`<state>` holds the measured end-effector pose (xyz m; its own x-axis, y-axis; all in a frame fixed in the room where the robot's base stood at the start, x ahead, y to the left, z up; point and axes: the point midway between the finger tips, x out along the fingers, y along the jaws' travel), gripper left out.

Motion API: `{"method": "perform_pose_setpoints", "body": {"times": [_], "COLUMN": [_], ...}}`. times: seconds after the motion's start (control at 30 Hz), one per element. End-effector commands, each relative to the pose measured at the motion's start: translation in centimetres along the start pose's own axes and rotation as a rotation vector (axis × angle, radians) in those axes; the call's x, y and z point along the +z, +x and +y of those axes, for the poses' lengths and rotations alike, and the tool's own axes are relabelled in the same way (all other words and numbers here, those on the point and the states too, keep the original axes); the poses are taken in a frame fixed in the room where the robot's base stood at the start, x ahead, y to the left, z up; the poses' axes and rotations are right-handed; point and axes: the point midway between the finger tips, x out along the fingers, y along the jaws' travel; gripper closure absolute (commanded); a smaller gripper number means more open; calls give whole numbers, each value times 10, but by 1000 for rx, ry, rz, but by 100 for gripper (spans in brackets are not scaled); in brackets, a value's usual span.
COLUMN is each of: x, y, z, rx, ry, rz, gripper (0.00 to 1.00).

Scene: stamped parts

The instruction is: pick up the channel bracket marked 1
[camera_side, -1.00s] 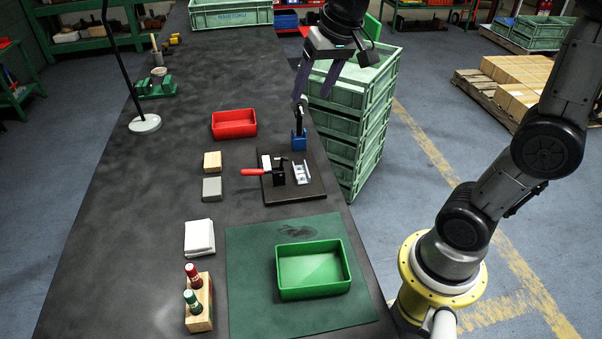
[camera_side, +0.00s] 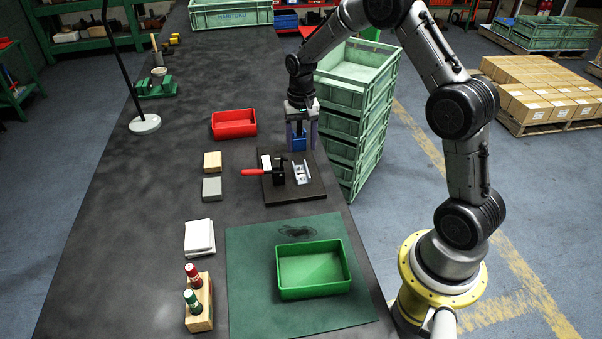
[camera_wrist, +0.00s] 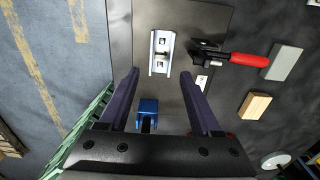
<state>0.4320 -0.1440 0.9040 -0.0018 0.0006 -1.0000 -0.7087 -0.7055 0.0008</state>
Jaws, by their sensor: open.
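A silver channel bracket (camera_side: 302,172) lies on the dark plate (camera_side: 290,193), beside the red-handled clamp (camera_side: 254,172). In the wrist view the bracket (camera_wrist: 162,53) shows two square holes and lies just beyond my fingertips; no number can be read on it. My gripper (camera_side: 301,146) is open and empty, pointing down over the far end of the plate, around or just above a blue block (camera_side: 299,140). In the wrist view my open fingers (camera_wrist: 160,74) flank the line to the bracket, with the blue block (camera_wrist: 148,107) seen between them.
A red bin (camera_side: 234,123) stands left of my gripper. Wooden (camera_side: 212,161) and grey (camera_side: 212,188) blocks lie left of the clamp. A green tray (camera_side: 313,270) sits on the green mat (camera_side: 250,300) in front. Stacked green crates (camera_side: 362,110) stand close at the right.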

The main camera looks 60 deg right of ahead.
Motion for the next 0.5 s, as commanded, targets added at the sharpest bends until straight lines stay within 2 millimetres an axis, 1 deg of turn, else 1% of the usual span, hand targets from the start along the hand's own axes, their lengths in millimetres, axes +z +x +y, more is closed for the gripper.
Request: {"method": "perform_pose_setpoints", "body": {"times": [0.03, 0.1, 0.37, 0.5], "x": [1, 0, 1, 3], "y": [10, 19, 38, 57], "z": [0, 0, 0, -1], "rx": [2, 1, 0, 1], "ry": [0, -1, -1, -1], "rz": [-3, -1, -1, -3], "gripper": [35, 35, 35, 35]}}
